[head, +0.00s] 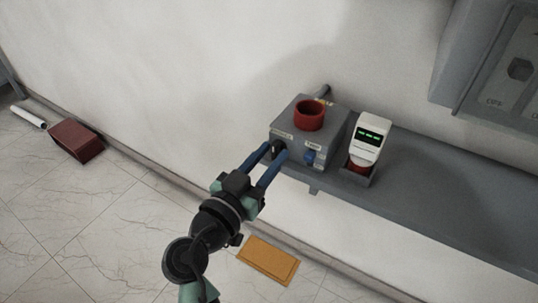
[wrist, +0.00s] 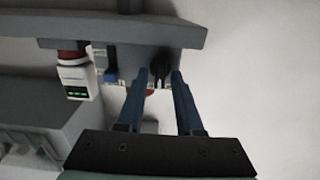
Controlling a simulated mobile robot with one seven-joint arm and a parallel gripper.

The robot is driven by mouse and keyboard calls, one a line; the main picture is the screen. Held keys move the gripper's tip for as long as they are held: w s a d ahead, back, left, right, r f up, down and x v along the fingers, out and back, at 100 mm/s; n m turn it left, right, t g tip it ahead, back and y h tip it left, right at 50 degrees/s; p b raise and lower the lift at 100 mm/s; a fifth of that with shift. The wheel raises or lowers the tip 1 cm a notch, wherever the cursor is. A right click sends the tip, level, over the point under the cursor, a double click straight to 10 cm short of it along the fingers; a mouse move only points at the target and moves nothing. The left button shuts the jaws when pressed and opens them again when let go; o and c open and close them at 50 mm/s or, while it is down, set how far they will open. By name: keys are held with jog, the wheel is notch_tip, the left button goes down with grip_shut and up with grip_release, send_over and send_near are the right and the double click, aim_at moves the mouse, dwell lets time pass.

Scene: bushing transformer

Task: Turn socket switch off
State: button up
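The grey socket box (head: 334,123) sits on a grey wall shelf, with a red round socket (head: 309,115) on top. A black rotary switch (head: 278,147) is on its front face at the left, and a blue part (head: 309,157) is at the right. My gripper (head: 274,149) is at the box front, its two blue fingers apart on either side of the switch. In the wrist view the black switch (wrist: 160,68) shows between the fingertips (wrist: 160,74). I cannot tell whether either finger touches it. The switch's position marks are too small to read.
A white device with a green display (head: 367,140) stands in a holder right of the box. The grey shelf (head: 440,190) runs on to the right. A grey cabinet (head: 460,60) hangs above. A dark red box (head: 76,142) and an orange panel (head: 268,261) lie low down.

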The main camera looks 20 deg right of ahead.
grip_shut()
jog(key=n, duration=0.2)
jog(key=shift+a+n, duration=0.1)
jog(key=shift+n, duration=0.3)
jog(key=n+p, duration=0.1)
jog(key=n, duration=0.3)
jog(key=shift+w+p, duration=0.1)
jog(key=shift+p, duration=0.2)
jog(key=n+p, duration=0.2)
jog(key=n, duration=0.4)
jog(key=n+p, duration=0.3)
jog(key=n, duration=0.2)
jog(key=shift+f, duration=0.2)
